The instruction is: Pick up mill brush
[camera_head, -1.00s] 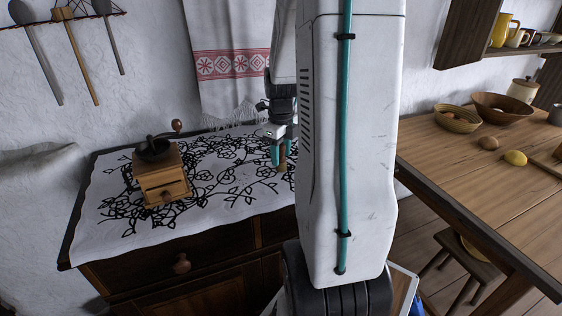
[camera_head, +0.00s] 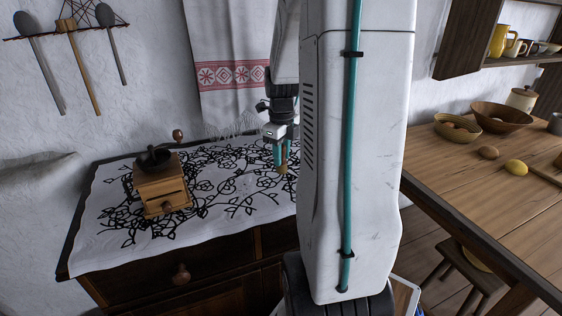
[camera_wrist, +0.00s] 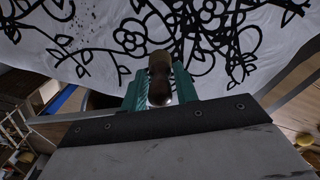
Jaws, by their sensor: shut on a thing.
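The mill brush is a small brush with a brown wooden handle, seen end-on in the wrist view (camera_wrist: 160,68), upright between the teal fingers. My gripper (camera_wrist: 160,92) is shut on it. In the head view my gripper (camera_head: 280,153) is over the right part of the cloth-covered chest, and the brush's tan lower end (camera_head: 282,169) shows below the fingertips. It looks slightly above the cloth, though the exact gap is hard to tell. My own arm hides the area to the right.
A wooden coffee mill (camera_head: 161,187) with a crank stands at left on the white embroidered cloth (camera_head: 225,215). A red-banded towel (camera_head: 232,75) hangs on the wall behind. At right, a wooden table (camera_head: 480,195) holds bowls, a lemon and other items. The cloth's middle is clear.

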